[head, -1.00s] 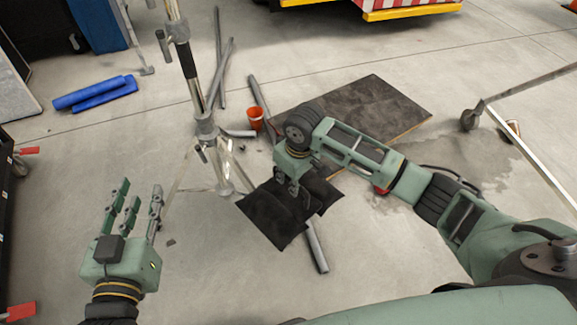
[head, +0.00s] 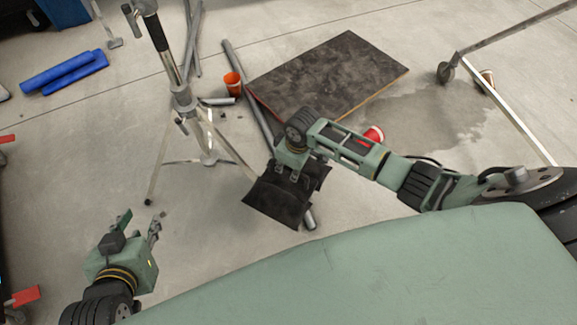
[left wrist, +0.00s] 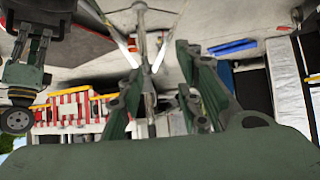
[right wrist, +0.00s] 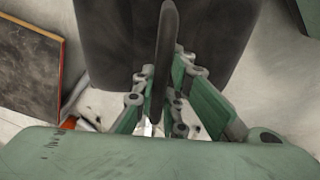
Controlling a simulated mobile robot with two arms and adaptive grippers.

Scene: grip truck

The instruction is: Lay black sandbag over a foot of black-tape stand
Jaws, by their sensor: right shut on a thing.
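The black sandbag (head: 277,203) hangs from my right gripper (head: 292,180), in front of and right of the stand. In the right wrist view my right gripper (right wrist: 160,95) is shut on the sandbag's handle, and the sandbag (right wrist: 110,40) fills the top. The stand with black tape on its pole (head: 155,32) stands upright at upper left, its legs spread on the floor. One foot reaches toward the sandbag, and its end is hidden there. My left gripper (head: 140,222) is empty with fingers apart at lower left; it also shows open in the left wrist view (left wrist: 160,85).
Grey pipes (head: 240,85) lie behind the stand and under the sandbag. An orange cup (head: 233,83) stands near a dark board (head: 330,75). A red-and-white cup (head: 374,134) is beside my right arm. Blue rolls (head: 62,73) lie at left; a wheeled frame (head: 500,95) is at right.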

